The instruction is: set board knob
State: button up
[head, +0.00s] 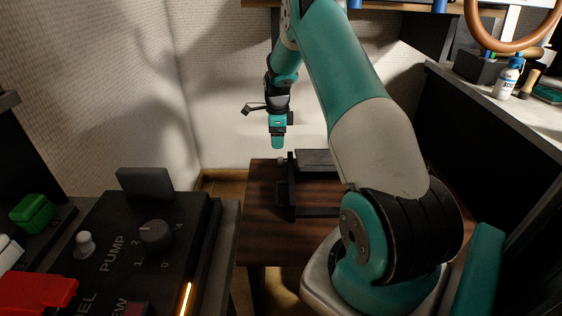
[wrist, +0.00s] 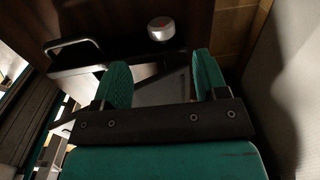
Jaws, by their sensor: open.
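A dark round knob (head: 155,235) sits on the black panel (head: 195,262) at the lower left of the head view. Numbers are printed around it and the word PUMP is to its left. I cannot tell clearly which number it points at. My gripper (head: 278,143) hangs pointing down above the brown wooden table, far behind and to the right of this knob. In the wrist view my gripper (wrist: 160,66) shows two green fingers set apart, with nothing held between them. A silver round knob (wrist: 161,29) shows beyond the fingers, apart from them.
A small light toggle (head: 84,244), a red cover (head: 38,292) and a green switch (head: 32,213) are left of the knob. A dark plate (head: 145,183) stands at the panel's back edge. A black frame with a handle (head: 283,193) is on the table (head: 262,225). A bottle (head: 508,78) stands right.

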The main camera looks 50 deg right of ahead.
aim_at(279, 161)
notch_tip(279, 161, down, 10)
jog(key=shift+d+r+b, duration=0.1)
jog(key=shift+r+b, duration=0.05)
jog(key=shift+b, duration=0.8)
jog(key=c, duration=0.9)
jog(key=shift+c, duration=0.2)
jog(key=shift+t+h, duration=0.3)
jog(key=shift+h, duration=0.1)
jog(key=shift+s+t+h, duration=0.15)
jog(key=shift+t+h, duration=0.95)
jog(key=shift+h, duration=0.1)
